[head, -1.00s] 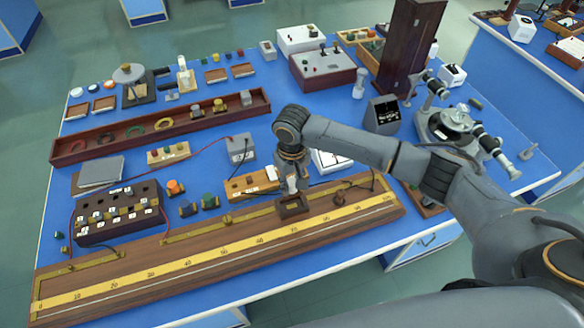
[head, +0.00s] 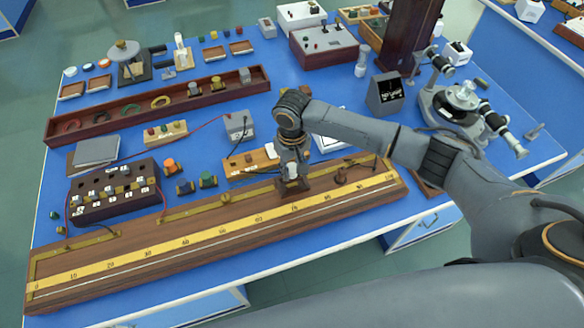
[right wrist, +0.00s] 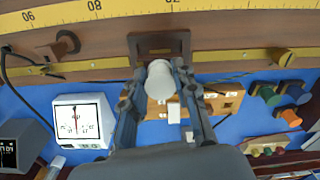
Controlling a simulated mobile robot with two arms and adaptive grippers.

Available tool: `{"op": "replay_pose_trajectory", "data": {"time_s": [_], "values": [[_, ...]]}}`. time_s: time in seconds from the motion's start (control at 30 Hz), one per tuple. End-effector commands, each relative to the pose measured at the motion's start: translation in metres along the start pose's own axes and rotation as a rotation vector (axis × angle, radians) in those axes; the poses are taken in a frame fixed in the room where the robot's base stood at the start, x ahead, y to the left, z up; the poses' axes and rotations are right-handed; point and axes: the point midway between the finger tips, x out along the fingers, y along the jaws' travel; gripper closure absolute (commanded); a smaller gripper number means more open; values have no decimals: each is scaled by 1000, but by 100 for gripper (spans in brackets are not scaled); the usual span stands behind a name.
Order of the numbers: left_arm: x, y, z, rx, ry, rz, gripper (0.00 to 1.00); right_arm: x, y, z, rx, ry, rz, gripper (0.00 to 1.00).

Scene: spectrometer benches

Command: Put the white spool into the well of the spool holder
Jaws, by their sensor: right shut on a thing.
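My right gripper (right wrist: 158,88) is shut on the white spool (right wrist: 161,82), with a finger on each side of it in the right wrist view. The spool holder is a dark, square-framed block (right wrist: 134,46) on the wooden scale bench, just beyond the spool's end. The spool covers part of its frame, so I cannot tell whether the spool is in the well. In the head view my right gripper (head: 293,182) points down at the holder's place and hides most of it. My left gripper is not in view.
The long wooden bench (head: 110,277) with a yellow scale runs along the table's front. A wooden block (head: 240,168) and a white-faced meter (right wrist: 82,120) stand close to the gripper. A dark knob (head: 340,177) is just right of it. Red and black wires lie nearby.

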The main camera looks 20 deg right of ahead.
Motion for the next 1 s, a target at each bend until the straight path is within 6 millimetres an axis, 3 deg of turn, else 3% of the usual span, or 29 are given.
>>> {"op": "replay_pose_trajectory", "data": {"time_s": [0.23,0.6,0.93,0.97,1.0], "values": [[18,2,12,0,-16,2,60,15,0,0,0,1,1,100],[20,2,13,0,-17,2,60,32,0,0,1,0,0,100],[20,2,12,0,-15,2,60,33,0,0,1,0,-1,100],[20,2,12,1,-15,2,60,33,0,0,1,0,-1,67],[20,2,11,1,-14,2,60,33,0,0,1,0,-1,59]]}}
